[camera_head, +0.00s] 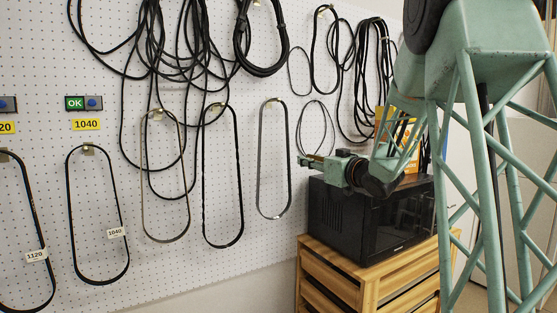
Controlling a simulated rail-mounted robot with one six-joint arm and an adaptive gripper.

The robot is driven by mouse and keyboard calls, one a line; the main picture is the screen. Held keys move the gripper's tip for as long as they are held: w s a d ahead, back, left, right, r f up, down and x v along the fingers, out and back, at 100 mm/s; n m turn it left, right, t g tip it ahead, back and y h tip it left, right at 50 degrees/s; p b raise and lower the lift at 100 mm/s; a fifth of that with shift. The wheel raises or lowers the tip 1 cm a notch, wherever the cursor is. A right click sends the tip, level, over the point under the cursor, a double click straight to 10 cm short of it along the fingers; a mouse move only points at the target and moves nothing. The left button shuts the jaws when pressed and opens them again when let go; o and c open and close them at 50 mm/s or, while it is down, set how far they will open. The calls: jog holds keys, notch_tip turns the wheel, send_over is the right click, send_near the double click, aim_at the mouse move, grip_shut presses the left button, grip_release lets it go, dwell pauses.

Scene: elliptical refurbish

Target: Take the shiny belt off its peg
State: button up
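A narrow grey belt (258,178) with a light, shiny-looking surface hangs as a long loop from a peg (272,100) on the white pegboard. To its left hang a black belt (240,190) with pale specks along its edge and a thin brownish-grey belt (143,190), each on its own peg. My gripper (302,161) is just right of the grey belt, at about its mid-height in the picture, pointing left toward the board. It appears empty. Its fingers are too small to tell open from shut. A gap shows between it and the belt.
A black microwave (340,222) stands on a wooden drawer unit (375,290) below my arm. Black cables (262,65) hang along the top of the board. Belts tagged 1040 (116,232) and 1120 (37,256) hang at left, below an OK sign (75,103).

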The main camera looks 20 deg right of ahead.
aim_at(289, 155)
jog(key=shift+d, duration=0.15)
jog(key=shift+w, duration=0.2)
jog(key=w, duration=0.5)
jog(key=w+a+p, duration=0.1)
jog(key=w, duration=0.1)
jog(key=shift+w, duration=0.65)
jog(key=shift+w+a, duration=0.1)
jog(key=shift+w+a+p, duration=0.15)
jog(key=shift+w+p, duration=0.4)
jog(key=shift+w, duration=1.95)
grip_shut()
